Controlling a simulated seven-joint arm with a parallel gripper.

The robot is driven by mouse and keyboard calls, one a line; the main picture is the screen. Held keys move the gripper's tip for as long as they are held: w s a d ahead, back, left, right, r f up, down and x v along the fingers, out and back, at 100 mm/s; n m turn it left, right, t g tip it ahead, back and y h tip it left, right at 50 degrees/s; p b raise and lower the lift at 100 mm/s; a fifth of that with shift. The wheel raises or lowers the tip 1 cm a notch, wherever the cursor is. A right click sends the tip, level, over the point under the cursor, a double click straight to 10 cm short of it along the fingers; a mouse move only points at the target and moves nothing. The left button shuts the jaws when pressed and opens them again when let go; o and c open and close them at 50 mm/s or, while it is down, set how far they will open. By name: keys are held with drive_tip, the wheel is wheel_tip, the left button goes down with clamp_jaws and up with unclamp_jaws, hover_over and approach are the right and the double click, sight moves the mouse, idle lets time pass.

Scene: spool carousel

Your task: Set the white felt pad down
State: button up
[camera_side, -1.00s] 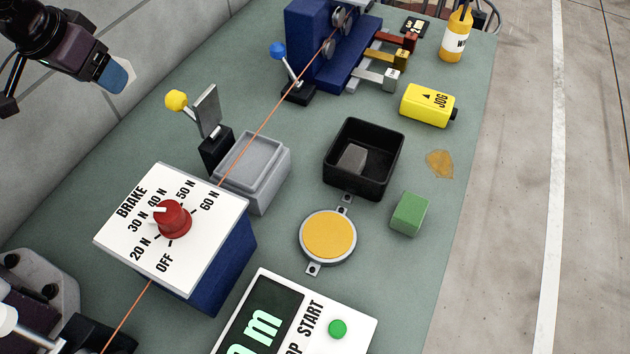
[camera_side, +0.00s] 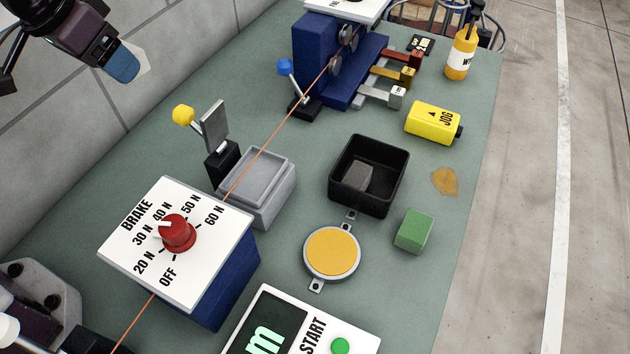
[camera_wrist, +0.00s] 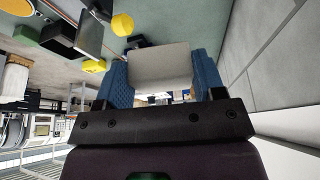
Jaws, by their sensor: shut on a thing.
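My gripper (camera_side: 124,66) is high at the top left in the side view, above the far left side of the bench. Its blue fingers are shut on the white felt pad (camera_wrist: 162,64), which spans between both fingertips in the wrist view. In the side view only a pale edge of the pad (camera_side: 144,62) shows beyond the blue finger. The pad is in the air, clear of the bench and touching only the fingers.
On the green bench (camera_side: 300,150) stand a grey tray (camera_side: 290,196), a black bin (camera_side: 392,168) holding a grey block, a round yellow-topped pad (camera_side: 333,252), a green block (camera_side: 414,231) and a BRAKE box (camera_side: 130,255). An orange line crosses diagonally. A yellow-knobbed lever (camera_side: 184,116) rises nearest my gripper.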

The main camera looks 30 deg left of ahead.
drive_tip(key=d+m+g+h, duration=0.1)
drive_tip(key=d+m+h, duration=0.2)
drive_tip(key=d+m, duration=0.85)
drive_tip(key=s+d+m+g, duration=0.2)
drive_tip(key=s+d, duration=0.3)
drive_tip(key=d, duration=0.6)
drive_tip(key=s+d+m+g, duration=0.1)
drive_tip(key=s+d+m, duration=0.3)
drive_tip(key=d, duration=0.7)
wheel_tip(320, 180, down, 10)
drive_tip(key=n+h, duration=0.1)
drive_tip(key=shift+s+f+n, duration=0.15)
drive_tip(key=shift+s+n, duration=0.2)
drive_tip(key=shift+s, duration=0.05)
drive_tip(key=shift+a, duration=0.1)
approach(401, 291)
drive_tip(key=shift+s+d+f, duration=0.15)
drive_tip(key=shift+d+f, duration=0.65)
drive_tip(key=shift+w+a+x, duration=0.1)
drive_tip(key=shift+a+x, duration=0.05)
drive_tip(key=shift+x, duration=0.8)
drive_tip(key=shift+w+a+x, duration=0.1)
drive_tip(key=shift+a+x, duration=0.1)
drive_tip(key=shift+x, duration=0.75)
drive_tip(key=shift+f, duration=0.25)
